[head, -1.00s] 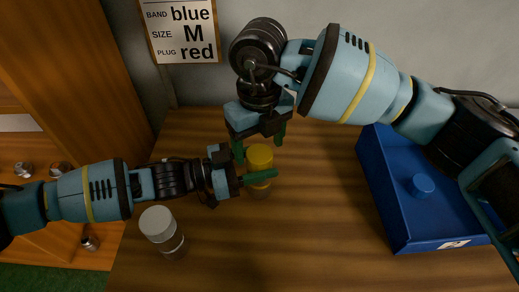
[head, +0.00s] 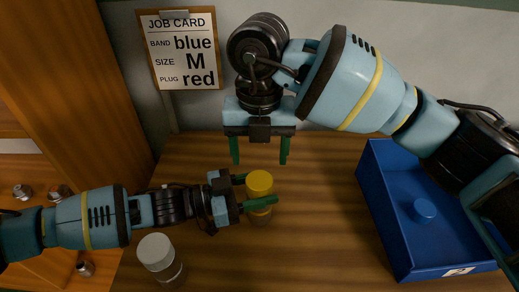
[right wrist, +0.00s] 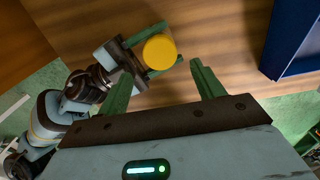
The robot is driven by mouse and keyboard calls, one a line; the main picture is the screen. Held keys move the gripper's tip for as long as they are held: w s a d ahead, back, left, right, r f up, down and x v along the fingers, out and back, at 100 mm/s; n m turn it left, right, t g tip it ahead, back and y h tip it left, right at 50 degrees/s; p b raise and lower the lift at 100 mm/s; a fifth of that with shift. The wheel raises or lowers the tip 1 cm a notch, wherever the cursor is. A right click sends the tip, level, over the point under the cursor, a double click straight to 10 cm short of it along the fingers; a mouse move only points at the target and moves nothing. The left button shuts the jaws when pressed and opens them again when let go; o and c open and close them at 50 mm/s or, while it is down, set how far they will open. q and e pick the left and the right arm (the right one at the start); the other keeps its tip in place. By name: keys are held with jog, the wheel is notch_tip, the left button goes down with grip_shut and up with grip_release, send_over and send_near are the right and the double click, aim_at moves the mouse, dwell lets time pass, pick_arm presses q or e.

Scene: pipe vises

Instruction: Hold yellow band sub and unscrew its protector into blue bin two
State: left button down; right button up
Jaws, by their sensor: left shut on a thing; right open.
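The sub (head: 262,214) stands on the wooden table with a yellow protector (head: 259,182) on its top. My left gripper (head: 260,191) is shut around it from the left, green fingers on either side. The yellow top also shows in the right wrist view (right wrist: 160,51). My right gripper (head: 259,158) is open and empty, its fingers pointing down behind and above the yellow top, apart from it. A blue bin (head: 377,201) stands at the right with a blue round cap (head: 424,210) inside. The yellow band on the sub cannot be made out.
A clear jar-like piece with a white top (head: 155,252) stands at front left. A job card (head: 181,47) on the wall reads band blue, size M, plug red. Small metal fittings (head: 60,192) lie on the left shelf. Table between sub and bin is clear.

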aim_at(260, 180)
jog(key=shift+f, duration=4)
jog(key=c, duration=1)
jog(key=n, duration=0.6)
jog(key=shift+n, duration=0.3)
jog(key=o, duration=1.1)
jog(key=shift+r, duration=0.15)
